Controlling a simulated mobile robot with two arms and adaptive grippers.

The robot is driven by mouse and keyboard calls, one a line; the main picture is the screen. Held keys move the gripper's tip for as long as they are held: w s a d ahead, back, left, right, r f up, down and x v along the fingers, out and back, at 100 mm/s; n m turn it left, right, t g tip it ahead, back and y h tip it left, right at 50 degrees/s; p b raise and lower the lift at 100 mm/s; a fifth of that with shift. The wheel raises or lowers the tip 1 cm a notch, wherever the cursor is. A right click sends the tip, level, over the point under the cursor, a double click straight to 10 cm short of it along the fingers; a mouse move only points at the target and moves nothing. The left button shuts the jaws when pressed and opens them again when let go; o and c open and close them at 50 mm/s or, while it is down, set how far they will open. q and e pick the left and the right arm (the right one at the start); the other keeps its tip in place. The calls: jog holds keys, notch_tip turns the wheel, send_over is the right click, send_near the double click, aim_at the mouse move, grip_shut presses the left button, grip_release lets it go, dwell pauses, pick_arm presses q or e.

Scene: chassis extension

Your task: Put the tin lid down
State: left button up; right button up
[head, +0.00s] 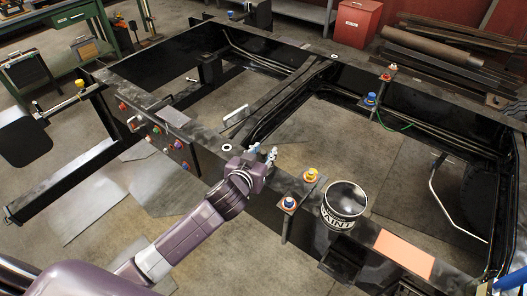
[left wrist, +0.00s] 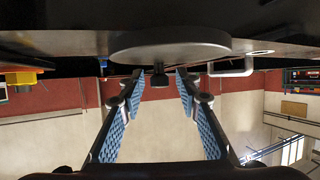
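The tin lid (left wrist: 168,46) shows in the left wrist view as a grey disc lying flat against the dark chassis surface, with a small dark knob (left wrist: 160,78) at its middle. That view is upside down. My left gripper (left wrist: 160,84) is open, its blue-padded fingers on either side of the knob with a visible gap at each side. In the head view my left gripper (head: 263,153) is over the near chassis beam, and I cannot make out the lid there. The paint tin (head: 342,218) stands to its right, its top dark and apparently open. My right gripper is not in view.
The black chassis frame (head: 163,115) fills the middle. Yellow-topped (head: 310,175) and blue-topped (head: 289,203) fittings stand between my gripper and the tin. An orange patch (head: 405,252) lies right of the tin. A bracket-like handle (left wrist: 232,68) shows beside the lid.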

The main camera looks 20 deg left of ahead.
pick_arm(q)
jog(key=shift+r, duration=0.15)
jog(key=b+v, duration=0.1)
jog(key=v, duration=1.1)
jog(key=shift+b, duration=0.4)
